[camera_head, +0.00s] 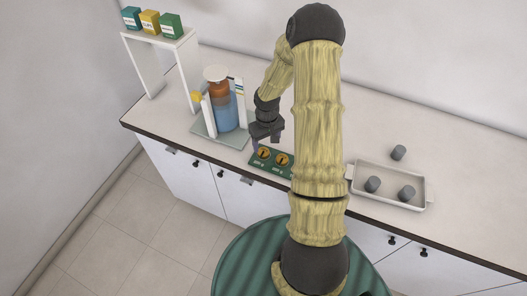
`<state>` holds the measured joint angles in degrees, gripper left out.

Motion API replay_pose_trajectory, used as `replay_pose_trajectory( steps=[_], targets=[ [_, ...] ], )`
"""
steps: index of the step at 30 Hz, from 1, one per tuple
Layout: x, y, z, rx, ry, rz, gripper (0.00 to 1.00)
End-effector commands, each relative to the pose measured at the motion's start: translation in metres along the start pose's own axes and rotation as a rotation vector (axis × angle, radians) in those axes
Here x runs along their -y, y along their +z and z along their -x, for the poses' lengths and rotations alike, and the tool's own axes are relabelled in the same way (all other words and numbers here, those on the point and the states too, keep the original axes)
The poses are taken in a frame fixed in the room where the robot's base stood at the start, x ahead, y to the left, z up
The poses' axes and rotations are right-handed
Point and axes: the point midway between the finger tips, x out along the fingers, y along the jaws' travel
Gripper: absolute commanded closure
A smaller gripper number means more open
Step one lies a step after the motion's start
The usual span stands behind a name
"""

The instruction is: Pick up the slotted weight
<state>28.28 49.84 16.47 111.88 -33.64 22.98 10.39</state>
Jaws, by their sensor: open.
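Two round brass-coloured discs with dark marks, which look like slotted weights, lie on a dark green labelled board near the counter's front edge: a left disc (264,153) and a right disc (282,160). The green board (257,164) is partly hidden by my arm on its right side. My gripper (267,144) is open and points down just above the left disc. Its fingers appear empty. I cannot tell whether they touch the disc.
A stand with a blue and brown vessel (226,113) is close left of my gripper. A white shelf (152,42) with several coloured boxes stands at the back left. Right of my arm are a pale tray (405,203) with two grey cylinders and a loose grey cylinder (398,152).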

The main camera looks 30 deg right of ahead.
Motion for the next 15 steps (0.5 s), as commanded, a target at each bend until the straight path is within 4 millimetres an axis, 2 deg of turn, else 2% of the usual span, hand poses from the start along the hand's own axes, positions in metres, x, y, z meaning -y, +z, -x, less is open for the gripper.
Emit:
replay_pose_trajectory(
  steps=[8, 15],
  targets=[
    [0.0, 0.0, -0.001, 0.001, 0.0, 0.0, 0.34],
    [0.005, -0.005, -0.017, 0.004, -0.001, 0.001, 0.34]
  ],
)
